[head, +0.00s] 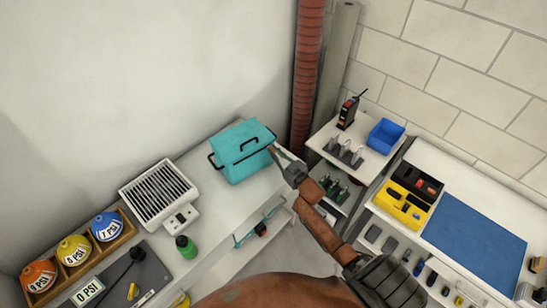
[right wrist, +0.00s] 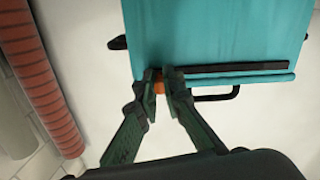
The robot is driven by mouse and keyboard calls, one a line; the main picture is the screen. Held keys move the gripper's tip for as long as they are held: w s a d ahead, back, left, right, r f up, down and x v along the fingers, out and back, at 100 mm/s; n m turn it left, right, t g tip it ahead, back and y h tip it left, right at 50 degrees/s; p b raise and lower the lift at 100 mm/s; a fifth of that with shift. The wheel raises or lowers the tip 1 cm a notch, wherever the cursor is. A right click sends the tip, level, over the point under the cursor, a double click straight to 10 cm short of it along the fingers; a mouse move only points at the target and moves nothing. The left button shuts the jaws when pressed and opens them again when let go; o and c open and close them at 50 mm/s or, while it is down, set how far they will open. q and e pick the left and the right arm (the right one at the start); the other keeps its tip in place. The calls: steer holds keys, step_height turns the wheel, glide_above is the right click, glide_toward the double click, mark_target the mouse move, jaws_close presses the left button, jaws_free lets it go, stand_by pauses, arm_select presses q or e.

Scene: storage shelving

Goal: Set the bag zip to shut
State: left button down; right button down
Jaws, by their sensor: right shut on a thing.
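The teal bag (head: 240,150) with black handles stands on the white counter, and its side fills the top of the right wrist view (right wrist: 220,30). A dark strip (right wrist: 235,67), perhaps the zip line, runs along the bag's edge. My right gripper (head: 273,150) reaches the bag's right upper edge. In the right wrist view its fingertips (right wrist: 160,80) are closed on a small orange zip pull (right wrist: 158,87) at the end of the strip. The fingers partly hide the pull. I cannot tell how far the zip is open. My left gripper is not in view.
A white vented heater box (head: 160,194) and a green bottle (head: 186,246) stand left of the bag on the counter (head: 225,215). A red ribbed pipe (head: 307,70) rises behind the bag. A small shelf with a blue bin (head: 386,136) is at right.

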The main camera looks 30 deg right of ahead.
steer(key=shift+d, duration=0.3)
steer(key=c, duration=2)
jaws_free()
steer(key=shift+c, duration=0.2)
steer(key=s, duration=1.2)
steer(key=shift+d, duration=0.3)
